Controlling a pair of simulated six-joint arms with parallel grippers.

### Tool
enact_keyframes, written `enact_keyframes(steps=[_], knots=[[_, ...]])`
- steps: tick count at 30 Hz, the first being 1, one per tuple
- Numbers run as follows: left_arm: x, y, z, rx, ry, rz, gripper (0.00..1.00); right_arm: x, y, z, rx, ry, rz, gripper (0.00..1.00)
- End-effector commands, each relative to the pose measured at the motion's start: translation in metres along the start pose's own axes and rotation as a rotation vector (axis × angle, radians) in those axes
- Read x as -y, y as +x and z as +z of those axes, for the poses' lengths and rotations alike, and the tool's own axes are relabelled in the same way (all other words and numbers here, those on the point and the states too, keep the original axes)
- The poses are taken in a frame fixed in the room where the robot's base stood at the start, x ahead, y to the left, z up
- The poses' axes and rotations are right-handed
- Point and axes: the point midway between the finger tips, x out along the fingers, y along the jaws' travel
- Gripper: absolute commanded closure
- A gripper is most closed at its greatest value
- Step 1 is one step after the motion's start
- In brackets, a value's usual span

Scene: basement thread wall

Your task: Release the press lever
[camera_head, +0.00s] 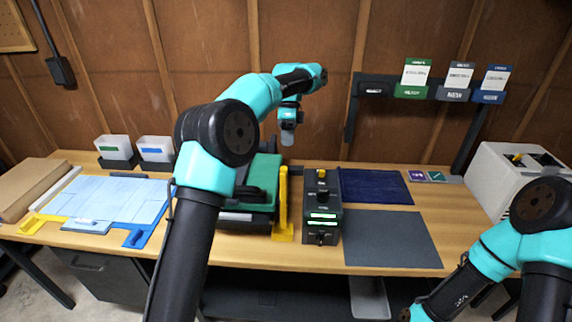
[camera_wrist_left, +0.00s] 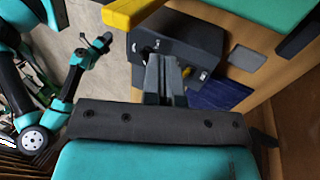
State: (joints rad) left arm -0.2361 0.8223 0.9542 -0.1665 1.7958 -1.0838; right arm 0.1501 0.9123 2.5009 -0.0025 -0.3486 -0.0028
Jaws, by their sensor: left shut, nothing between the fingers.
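The press (camera_head: 262,172) is a green and black machine on the bench, partly hidden behind my left arm. Its yellow lever (camera_head: 283,205) stands upright along its right side. In the left wrist view, a yellow bar (camera_wrist_left: 130,12) that looks like the lever crosses the top edge. My left gripper (camera_head: 288,132) is above and behind the press, apart from the lever. Its fingers (camera_wrist_left: 165,80) are shut and empty. My right gripper (camera_wrist_left: 103,40) appears small and dark in the left wrist view; its finger state is unclear.
A black control box (camera_head: 322,215) stands just right of the lever. A grey mat (camera_head: 392,240) and a blue mat (camera_head: 375,187) lie farther right. A blue sheet (camera_head: 105,205) lies left. A white machine (camera_head: 510,185) stands at right. A card rack (camera_head: 375,88) is behind.

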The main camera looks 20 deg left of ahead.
Motion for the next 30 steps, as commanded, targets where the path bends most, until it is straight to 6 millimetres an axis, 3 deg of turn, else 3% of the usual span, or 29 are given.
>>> enact_keyframes(steps=[13, 22, 30], knots=[[-0.001, 0.058, 0.001, 0.000, 0.000, 0.002, 1.00, 0.000, 0.000, 0.000, 0.000, 0.000, 0.000, 0.57], [-0.030, 0.066, 0.001, 0.000, 0.001, 0.000, 1.00, 0.000, 0.000, 0.000, 0.000, 0.000, 0.000, 0.57], [-0.037, 0.070, 0.000, 0.000, -0.001, -0.001, 1.00, 0.000, 0.000, 0.000, 0.000, 0.000, 0.000, 0.57]])
